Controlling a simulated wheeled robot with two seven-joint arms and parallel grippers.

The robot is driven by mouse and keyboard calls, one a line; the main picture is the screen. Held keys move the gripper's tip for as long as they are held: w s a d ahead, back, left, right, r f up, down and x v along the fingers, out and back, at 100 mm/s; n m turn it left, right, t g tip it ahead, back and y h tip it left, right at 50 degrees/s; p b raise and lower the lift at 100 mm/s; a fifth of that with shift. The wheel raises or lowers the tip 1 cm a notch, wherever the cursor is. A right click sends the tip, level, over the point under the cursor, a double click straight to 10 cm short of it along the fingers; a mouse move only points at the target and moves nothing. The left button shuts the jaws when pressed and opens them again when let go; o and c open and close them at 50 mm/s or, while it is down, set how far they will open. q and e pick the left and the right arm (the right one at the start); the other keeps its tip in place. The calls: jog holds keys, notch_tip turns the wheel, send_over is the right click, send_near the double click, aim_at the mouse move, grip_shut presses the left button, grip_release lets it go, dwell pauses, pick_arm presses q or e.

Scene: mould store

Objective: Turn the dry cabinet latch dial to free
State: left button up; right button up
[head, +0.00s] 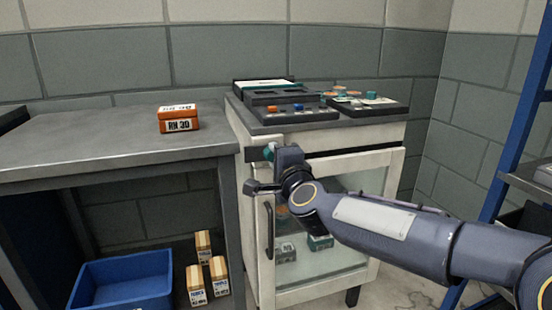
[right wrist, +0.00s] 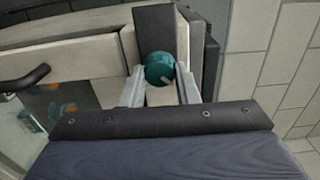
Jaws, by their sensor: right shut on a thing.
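The dry cabinet (head: 340,164) is cream-coloured with a glass door and a dark vertical handle (head: 270,230). Its teal latch dial (right wrist: 160,68) has a pale pointer mark, which points down and to the right in the right wrist view. The dial also shows at the cabinet's upper left front in the head view (head: 268,152). My right gripper (right wrist: 162,84) is shut on the dial, one finger on each side of it. In the head view my right wrist hides part of the cabinet front. The door appears closed. My left gripper is not in view.
A grey table (head: 100,145) stands left of the cabinet with an orange RH 30 box (head: 179,118) on it. A blue bin (head: 122,284) and several small boxes sit below. Trays and equipment (head: 290,103) cover the cabinet top. A blue rack post (head: 512,140) stands at right.

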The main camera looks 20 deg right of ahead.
jog(key=o, duration=1)
jog(key=s+p, duration=0.2)
jog(key=s, duration=0.5)
jog(key=shift+s+d, duration=0.15)
jog(key=shift+s, duration=0.25)
